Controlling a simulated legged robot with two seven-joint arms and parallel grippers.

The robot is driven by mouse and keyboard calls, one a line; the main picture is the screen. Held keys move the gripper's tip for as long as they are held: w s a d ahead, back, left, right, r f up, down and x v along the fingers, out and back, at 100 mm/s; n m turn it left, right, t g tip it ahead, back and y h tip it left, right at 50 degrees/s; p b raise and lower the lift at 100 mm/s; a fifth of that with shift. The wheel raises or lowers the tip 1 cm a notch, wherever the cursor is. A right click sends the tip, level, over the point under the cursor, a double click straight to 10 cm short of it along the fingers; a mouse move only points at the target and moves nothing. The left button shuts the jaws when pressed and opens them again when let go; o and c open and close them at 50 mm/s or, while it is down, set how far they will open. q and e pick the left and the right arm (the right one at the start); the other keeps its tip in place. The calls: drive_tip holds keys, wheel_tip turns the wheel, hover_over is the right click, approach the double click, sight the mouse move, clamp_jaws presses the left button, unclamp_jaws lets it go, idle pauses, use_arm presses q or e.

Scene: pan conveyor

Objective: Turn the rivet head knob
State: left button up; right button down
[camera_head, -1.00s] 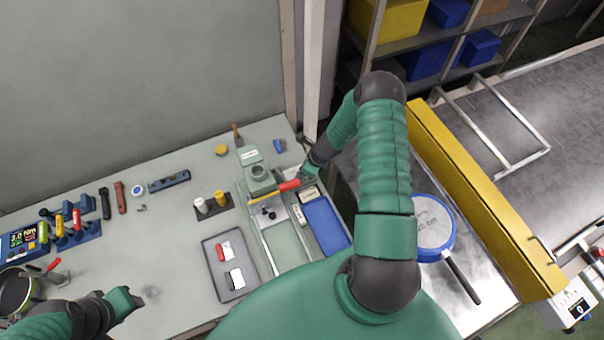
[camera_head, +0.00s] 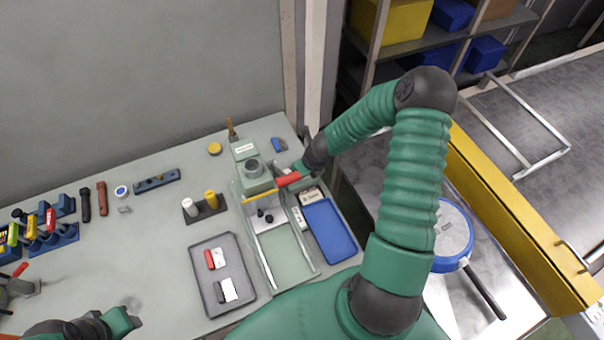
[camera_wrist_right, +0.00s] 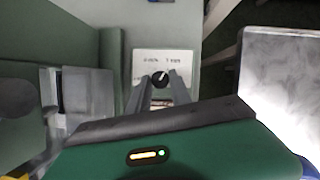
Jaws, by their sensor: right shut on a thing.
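The black knob (camera_wrist_right: 160,75) sits on a white label plate (camera_wrist_right: 149,62) with small printing in the right wrist view. My right gripper (camera_wrist_right: 161,84) is shut on it, one grey finger on each side. In the head view, my right gripper (camera_head: 285,170) is by the green press (camera_head: 249,165), beside its red-gripped lever (camera_head: 288,180), and the knob is hidden there. My left gripper (camera_head: 128,318) is over the bench at the lower left, away from the press; its jaws are too small to judge.
A clear guarded frame (camera_head: 285,250) stands in front of the press. A blue tray (camera_head: 330,232) is to its right and a grey tray (camera_head: 212,300) to its left. A blue-rimmed pan (camera_head: 452,237) lies beyond my right arm.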

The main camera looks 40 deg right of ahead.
drive_tip(key=c, duration=1.2)
unclamp_jaws()
drive_tip(key=shift+d, duration=0.1)
drive_tip(key=p+v, duration=0.9)
drive_tip(key=v, duration=0.7)
drive_tip(key=shift+s+r, duration=0.15)
drive_tip(key=shift+r, duration=0.2)
drive_tip(key=shift+d+f, duration=0.1)
drive_tip(key=shift+d, duration=0.05)
